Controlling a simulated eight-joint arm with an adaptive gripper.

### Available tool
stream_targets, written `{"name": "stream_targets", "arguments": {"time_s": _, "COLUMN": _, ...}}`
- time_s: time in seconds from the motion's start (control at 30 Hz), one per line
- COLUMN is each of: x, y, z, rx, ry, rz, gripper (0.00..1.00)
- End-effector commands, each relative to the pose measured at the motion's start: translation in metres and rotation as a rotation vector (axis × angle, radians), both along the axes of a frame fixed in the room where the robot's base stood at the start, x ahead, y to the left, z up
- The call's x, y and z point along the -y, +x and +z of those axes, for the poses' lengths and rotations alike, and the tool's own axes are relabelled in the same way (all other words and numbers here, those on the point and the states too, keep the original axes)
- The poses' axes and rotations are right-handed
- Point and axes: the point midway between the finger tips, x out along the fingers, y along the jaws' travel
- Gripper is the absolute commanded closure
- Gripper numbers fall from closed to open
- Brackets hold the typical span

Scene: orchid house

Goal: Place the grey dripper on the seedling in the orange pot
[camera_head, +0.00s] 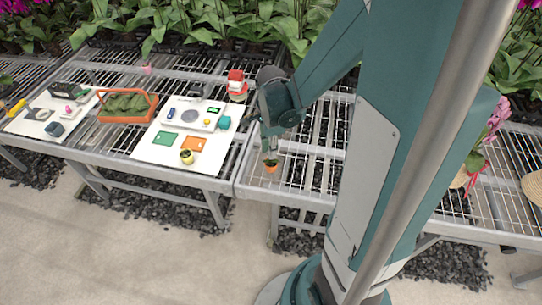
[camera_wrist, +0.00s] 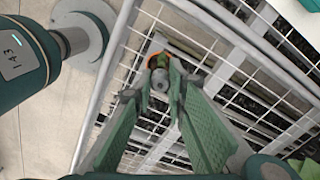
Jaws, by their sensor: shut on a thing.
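My gripper (camera_head: 269,146) points down over the wire bench, just above the small orange pot (camera_head: 271,168). A green seedling (camera_head: 271,161) shows at the pot's top. In the wrist view my gripper (camera_wrist: 158,84) is shut on the grey dripper (camera_wrist: 160,80), which shows between the fingertips. The orange pot (camera_wrist: 153,61) lies behind the dripper there, with its rim partly hidden. I cannot tell whether the dripper touches the seedling.
An orange basket (camera_head: 127,105) stands farther left. A red-and-white stack (camera_head: 236,86) stands behind. The wire bench (camera_head: 315,160) around the orange pot is mostly bare.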

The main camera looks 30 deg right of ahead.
Motion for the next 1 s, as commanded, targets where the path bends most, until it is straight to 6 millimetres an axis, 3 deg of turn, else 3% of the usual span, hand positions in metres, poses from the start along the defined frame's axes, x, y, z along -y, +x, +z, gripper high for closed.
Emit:
{"name": "stream_targets", "arguments": {"time_s": 0.4, "x": 0.000, "y": 0.000, "z": -0.036, "rx": 0.000, "ry": 0.000, "rz": 0.000, "gripper": 0.91}}
{"name": "stream_targets", "arguments": {"time_s": 0.97, "x": 0.000, "y": 0.000, "z": -0.043, "rx": 0.000, "ry": 0.000, "rz": 0.000, "gripper": 0.91}}
{"name": "stream_targets", "arguments": {"time_s": 1.0, "x": 0.000, "y": 0.000, "z": -0.042, "rx": 0.000, "ry": 0.000, "rz": 0.000, "gripper": 0.80}}
